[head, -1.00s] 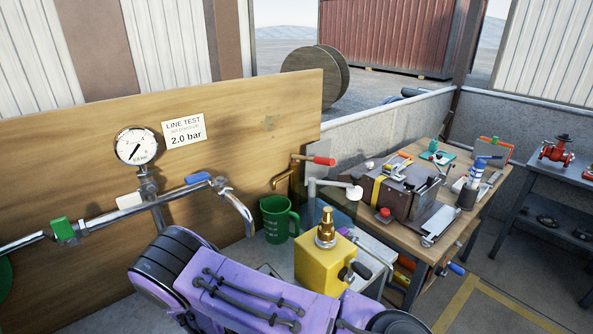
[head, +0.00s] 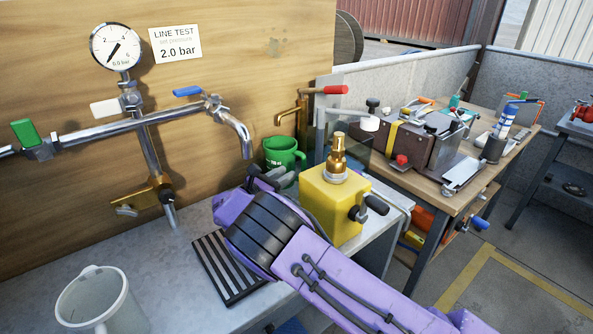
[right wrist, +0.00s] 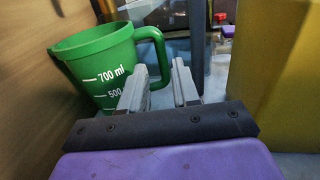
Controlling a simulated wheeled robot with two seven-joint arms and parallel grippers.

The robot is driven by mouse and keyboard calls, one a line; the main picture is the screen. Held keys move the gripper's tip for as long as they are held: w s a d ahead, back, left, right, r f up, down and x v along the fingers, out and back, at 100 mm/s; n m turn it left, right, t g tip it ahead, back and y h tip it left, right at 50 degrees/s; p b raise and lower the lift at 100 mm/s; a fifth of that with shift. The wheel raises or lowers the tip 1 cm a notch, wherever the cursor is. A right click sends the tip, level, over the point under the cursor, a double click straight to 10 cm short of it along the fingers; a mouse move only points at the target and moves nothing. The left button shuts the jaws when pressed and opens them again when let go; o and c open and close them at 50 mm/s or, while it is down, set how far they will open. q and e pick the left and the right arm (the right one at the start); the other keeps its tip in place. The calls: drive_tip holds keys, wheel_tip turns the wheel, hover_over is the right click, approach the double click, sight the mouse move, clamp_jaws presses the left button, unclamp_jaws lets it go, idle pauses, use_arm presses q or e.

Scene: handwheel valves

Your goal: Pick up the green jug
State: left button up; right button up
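The green jug (head: 283,150) stands on the grey bench by the wooden board in the head view, its lower part hidden behind my right gripper (head: 270,181). In the right wrist view the jug (right wrist: 100,72) shows its white volume marks, with its handle (right wrist: 156,45) toward the picture's right. My right gripper (right wrist: 160,88) is open there, its two fingers apart. The handle's lower part passes down at the gap between the fingers; I cannot tell whether they touch it. My left gripper is out of view.
A yellow block (head: 334,207) with a brass fitting stands right of my right gripper, close to it. A pipe spout (head: 236,134) hangs left of the jug. A black grate (head: 228,268) and a pale jug (head: 98,300) are on the bench.

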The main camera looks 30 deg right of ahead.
drive_tip(key=p+x, duration=0.2)
drive_tip(key=x, duration=0.6)
drive_tip(key=shift+a+r, duration=0.1)
clamp_jaws()
